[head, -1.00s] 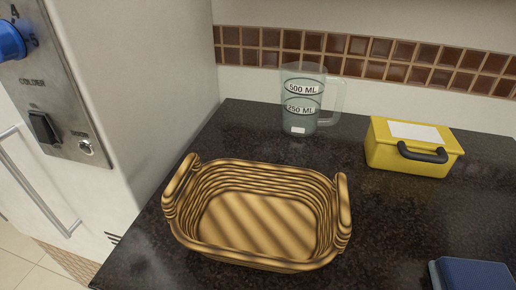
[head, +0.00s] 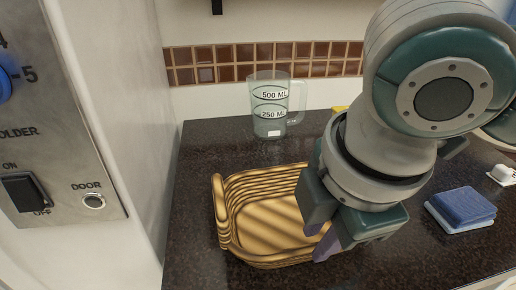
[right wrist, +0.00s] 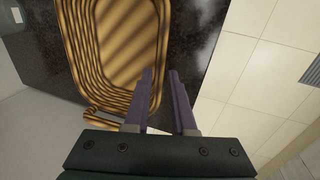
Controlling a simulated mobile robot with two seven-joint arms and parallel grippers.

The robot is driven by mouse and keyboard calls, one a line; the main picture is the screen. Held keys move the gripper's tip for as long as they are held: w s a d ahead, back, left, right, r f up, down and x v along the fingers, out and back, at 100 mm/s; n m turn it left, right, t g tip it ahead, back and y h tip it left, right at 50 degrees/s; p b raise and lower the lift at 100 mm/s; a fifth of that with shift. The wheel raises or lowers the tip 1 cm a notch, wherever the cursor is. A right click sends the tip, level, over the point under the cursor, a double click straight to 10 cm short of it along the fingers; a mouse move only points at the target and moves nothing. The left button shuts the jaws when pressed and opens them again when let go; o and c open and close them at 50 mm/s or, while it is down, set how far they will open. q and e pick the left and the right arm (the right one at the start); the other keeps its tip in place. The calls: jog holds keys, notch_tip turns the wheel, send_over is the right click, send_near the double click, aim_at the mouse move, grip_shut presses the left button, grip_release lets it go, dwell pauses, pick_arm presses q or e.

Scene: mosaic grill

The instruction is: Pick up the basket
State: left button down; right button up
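The tan woven basket (head: 228,228) sits upright on the dark counter, and its left handle (head: 219,212) is visible. My right gripper (head: 320,240) is over the basket's right side in the head view and hides its right handle. In the right wrist view, the basket (right wrist: 112,45) is at upper left with one handle (right wrist: 102,118) near the gripper. My right gripper (right wrist: 161,88) is open, its two purple fingers apart near the basket's rim. I cannot tell whether they touch it. My left gripper is out of view.
A clear measuring jug (head: 270,112) stands behind the basket. A yellow box (head: 340,109) is mostly hidden by my right arm. A white appliance with a control panel (head: 60,130) stands at left.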

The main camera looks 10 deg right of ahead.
aim_at(307, 249)
jog(key=x, duration=0.4)
jog(key=b+x, duration=0.1)
jog(key=x, duration=0.1)
jog(key=shift+a+f, duration=0.3)
jog(key=shift+f, duration=0.05)
grip_shut()
dwell(1.1)
